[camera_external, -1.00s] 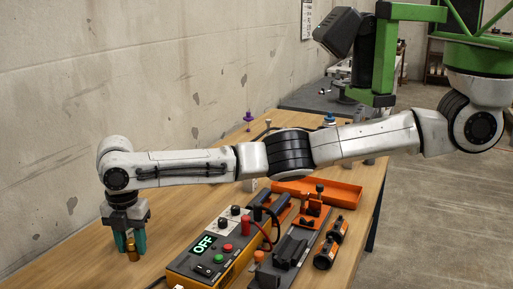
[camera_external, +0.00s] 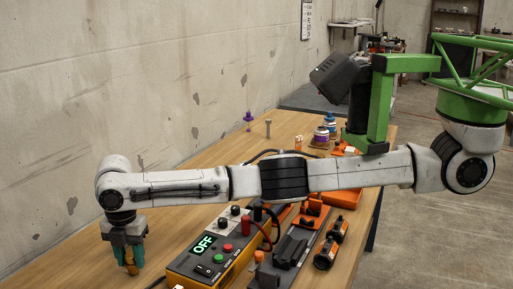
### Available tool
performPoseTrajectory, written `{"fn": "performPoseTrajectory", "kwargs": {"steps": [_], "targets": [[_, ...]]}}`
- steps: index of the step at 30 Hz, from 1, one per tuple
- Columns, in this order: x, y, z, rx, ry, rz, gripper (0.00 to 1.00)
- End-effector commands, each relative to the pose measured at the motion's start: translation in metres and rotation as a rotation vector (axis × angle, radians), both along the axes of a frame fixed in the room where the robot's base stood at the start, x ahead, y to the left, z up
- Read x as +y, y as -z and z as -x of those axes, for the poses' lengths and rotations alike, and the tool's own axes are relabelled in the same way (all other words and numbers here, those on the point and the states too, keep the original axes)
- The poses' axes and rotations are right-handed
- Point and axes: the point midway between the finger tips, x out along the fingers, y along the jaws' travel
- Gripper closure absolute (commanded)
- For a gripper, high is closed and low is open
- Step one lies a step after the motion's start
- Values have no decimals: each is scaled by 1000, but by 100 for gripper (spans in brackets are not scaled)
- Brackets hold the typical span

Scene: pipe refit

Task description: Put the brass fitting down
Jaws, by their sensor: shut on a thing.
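My gripper (camera_external: 127,262) points straight down at the left end of the wooden table, with teal fingers under a grey body. It is shut on the brass fitting (camera_external: 131,267), a small golden-brown piece at the fingertips. The fitting is upright and low, at or just above the table top. I cannot tell whether it touches the wood. The fingers partly hide it.
An orange power unit (camera_external: 210,262) reading OFF stands right of my gripper. The wooden table (camera_external: 60,272) is clear left of my gripper.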

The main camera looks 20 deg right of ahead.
Motion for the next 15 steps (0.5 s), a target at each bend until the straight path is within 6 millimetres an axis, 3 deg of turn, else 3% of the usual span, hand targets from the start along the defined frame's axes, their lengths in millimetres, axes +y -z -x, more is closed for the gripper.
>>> {"fn": "performPoseTrajectory", "kwargs": {"steps": [13,14,15], "targets": [[0,5,0,1,0,0,95],[0,4,0,1,0,0,61],[0,4,0,1,0,0,57]]}}
